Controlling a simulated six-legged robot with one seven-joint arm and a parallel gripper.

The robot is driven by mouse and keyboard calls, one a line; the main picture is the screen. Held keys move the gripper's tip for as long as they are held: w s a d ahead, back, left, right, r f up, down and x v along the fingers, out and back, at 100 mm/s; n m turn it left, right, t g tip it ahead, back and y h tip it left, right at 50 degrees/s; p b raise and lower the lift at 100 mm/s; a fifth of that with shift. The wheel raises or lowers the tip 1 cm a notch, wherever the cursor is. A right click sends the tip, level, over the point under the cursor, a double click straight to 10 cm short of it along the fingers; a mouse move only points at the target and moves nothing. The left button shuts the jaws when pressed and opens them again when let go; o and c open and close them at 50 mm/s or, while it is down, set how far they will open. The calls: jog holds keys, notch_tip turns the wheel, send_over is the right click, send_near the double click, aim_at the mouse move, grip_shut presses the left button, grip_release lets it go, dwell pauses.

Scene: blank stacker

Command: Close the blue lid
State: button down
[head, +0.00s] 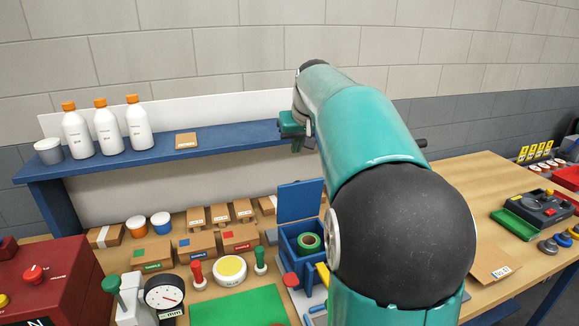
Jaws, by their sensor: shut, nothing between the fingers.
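The blue lid (300,200) stands raised, roughly upright, at the back edge of a small blue box (288,240). The box is open at the top, and a green tape roll (309,241) shows in it. My arm hides the box's right side. My gripper (297,146) is only partly seen at the far end of my teal arm, near the blue shelf's right end. It appears above and behind the lid in the picture, apart from it. It is shut and holds nothing that I can see.
A blue shelf (220,141) carries several white bottles. Cardboard boxes (195,246), a yellow round button (229,269), and red and green handles crowd the bench left of the blue box. A green mat (238,308) lies in front. Bare wood (450,190) shows right of my arm.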

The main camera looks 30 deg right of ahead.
send_over(298, 198)
jog(key=w+d, duration=0.2)
jog(key=w, duration=0.1)
jog(key=shift+a+f, duration=0.1)
jog(key=shift+f, duration=4.4)
jog(key=shift+w, duration=0.1)
